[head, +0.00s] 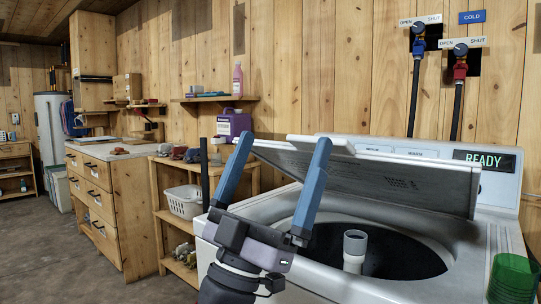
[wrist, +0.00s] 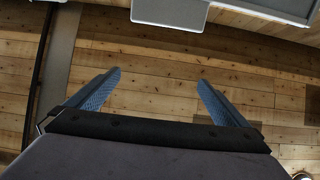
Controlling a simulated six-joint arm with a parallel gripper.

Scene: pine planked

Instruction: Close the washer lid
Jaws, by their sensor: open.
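The white top-loading washer (head: 440,280) stands at the right in the head view. Its lid (head: 420,182) is raised at a slant above the dark drum opening, with its grey underside showing. A pale lip (head: 322,144) sticks out along the lid's upper edge. My gripper (head: 284,140) is open and empty, its two blue fingers pointing up in front of the lid's left part. One fingertip overlaps the lip in this view; I cannot tell whether it touches. In the wrist view the open fingers (wrist: 159,77) frame bare planks, and a pale grey panel (wrist: 170,12), likely the lid's lip, shows beyond them.
A white agitator post (head: 355,245) stands in the drum. A green container (head: 512,278) sits at the washer's right corner. Left of the washer are a wooden shelf unit with a white basket (head: 185,202) and a purple jug (head: 234,124). Hoses (head: 416,90) hang on the wall behind.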

